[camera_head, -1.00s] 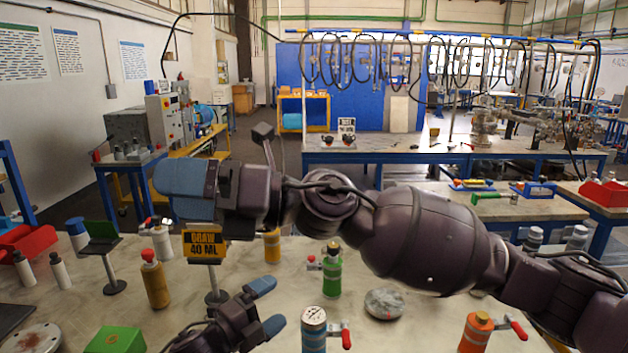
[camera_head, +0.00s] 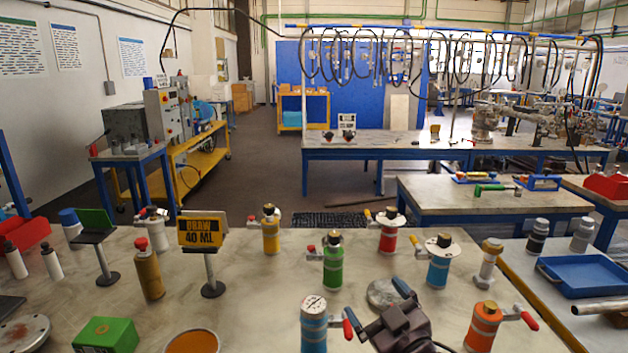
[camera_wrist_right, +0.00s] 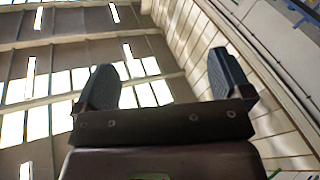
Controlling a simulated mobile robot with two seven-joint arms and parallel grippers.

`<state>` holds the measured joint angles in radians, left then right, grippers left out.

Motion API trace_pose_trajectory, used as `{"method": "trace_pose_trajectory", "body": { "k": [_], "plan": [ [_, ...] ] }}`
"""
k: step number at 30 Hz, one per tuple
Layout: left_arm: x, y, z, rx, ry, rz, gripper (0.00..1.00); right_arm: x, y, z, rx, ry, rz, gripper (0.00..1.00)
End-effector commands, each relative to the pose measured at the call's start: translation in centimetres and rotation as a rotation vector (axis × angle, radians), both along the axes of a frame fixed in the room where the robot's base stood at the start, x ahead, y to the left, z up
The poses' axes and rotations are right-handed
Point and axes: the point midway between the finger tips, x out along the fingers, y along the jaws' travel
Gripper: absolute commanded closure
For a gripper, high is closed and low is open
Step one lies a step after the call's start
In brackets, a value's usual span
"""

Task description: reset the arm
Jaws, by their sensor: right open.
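My right gripper (camera_head: 380,306) is at the bottom of the head view, right of centre. Its two dark blue fingers are apart with nothing between them. In the right wrist view the open fingers (camera_wrist_right: 165,90) point up against the ceiling and a wall. A grey round disc (camera_head: 386,293) lies on the bench close behind the gripper in the picture. A blue vessel with a white top (camera_head: 313,325) and a red-handled valve stands just left of it. An orange vessel (camera_head: 484,326) stands to its right. My left gripper is not in view.
The pale bench (camera_head: 255,290) carries several flanged vessels, including green (camera_head: 332,265), yellow (camera_head: 270,235), red (camera_head: 389,234) and blue (camera_head: 438,265) ones. A "DRAW 40 ML" sign (camera_head: 200,232) stands left of centre. A blue tray (camera_head: 585,276) lies at right. Bare bench shows between the vessels.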

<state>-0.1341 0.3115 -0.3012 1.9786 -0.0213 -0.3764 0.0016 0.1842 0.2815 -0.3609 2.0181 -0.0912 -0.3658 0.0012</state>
Motion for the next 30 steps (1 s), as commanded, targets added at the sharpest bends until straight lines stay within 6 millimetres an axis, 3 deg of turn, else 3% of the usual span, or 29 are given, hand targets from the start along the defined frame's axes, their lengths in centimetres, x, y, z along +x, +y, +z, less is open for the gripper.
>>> {"method": "trace_pose_trajectory", "body": {
  "k": [1,8,14,18,24,30],
  "plan": [
    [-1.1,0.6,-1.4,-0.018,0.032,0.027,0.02,-0.8,-1.5,-3.0,0.027,0.069,-0.032,0.03],
    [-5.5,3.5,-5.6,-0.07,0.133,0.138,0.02,-5.9,-7.5,-13.5,0.12,0.304,-0.172,0.03],
    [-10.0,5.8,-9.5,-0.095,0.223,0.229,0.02,-12.6,-12.3,-21.8,0.149,0.482,-0.305,0.03],
    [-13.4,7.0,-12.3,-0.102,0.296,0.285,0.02,-18.2,-14.6,-26.7,0.151,0.602,-0.385,0.03],
    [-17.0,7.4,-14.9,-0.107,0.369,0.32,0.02,-24.1,-15.7,-30.8,0.148,0.722,-0.44,0.03],
    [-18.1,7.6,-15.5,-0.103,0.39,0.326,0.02,-25.9,-16.0,-31.7,0.142,0.755,-0.453,0.03]
  ]
}}
